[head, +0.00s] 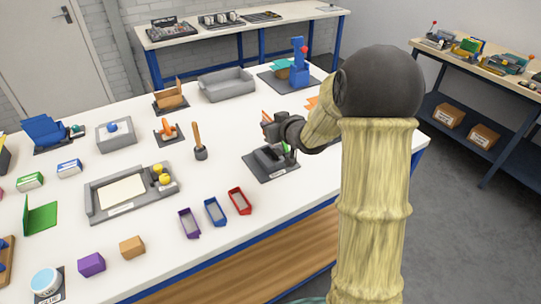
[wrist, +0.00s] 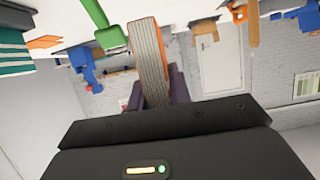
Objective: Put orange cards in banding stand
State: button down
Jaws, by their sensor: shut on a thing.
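My gripper (head: 267,127) is shut on a stack of orange cards (head: 266,117), held above the table. In the wrist view the stack (wrist: 148,55) stands between the fingers (wrist: 158,90), its layered grey edges towards the camera and an orange face at its right. A grey fixture on a dark labelled base (head: 270,170), probably the banding stand, is below my gripper. It has a green part (head: 287,148), which seems to be the green lever (wrist: 98,22) beside the cards in the wrist view. My arm and gripper hide part of the fixture.
A flat orange piece (head: 312,102) lies behind my arm. A wooden-handled tool (head: 199,140) stands left of the fixture; red (head: 239,201), blue (head: 214,212) and purple (head: 189,223) trays lie in front. A blue press (head: 299,68) stands behind. The table's front right is clear.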

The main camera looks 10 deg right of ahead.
send_over(271, 148)
jog(key=s, duration=0.3)
jog(key=f, duration=0.5)
jog(key=shift+a+f, duration=0.1)
jog(key=shift+a, duration=0.3)
jog(key=shift+f, duration=1.9)
jog(key=shift+f+b, duration=0.2)
jog(key=shift+b, duration=0.15)
jog(key=c, duration=1.3)
grip_release()
jog(key=shift+r, duration=0.1)
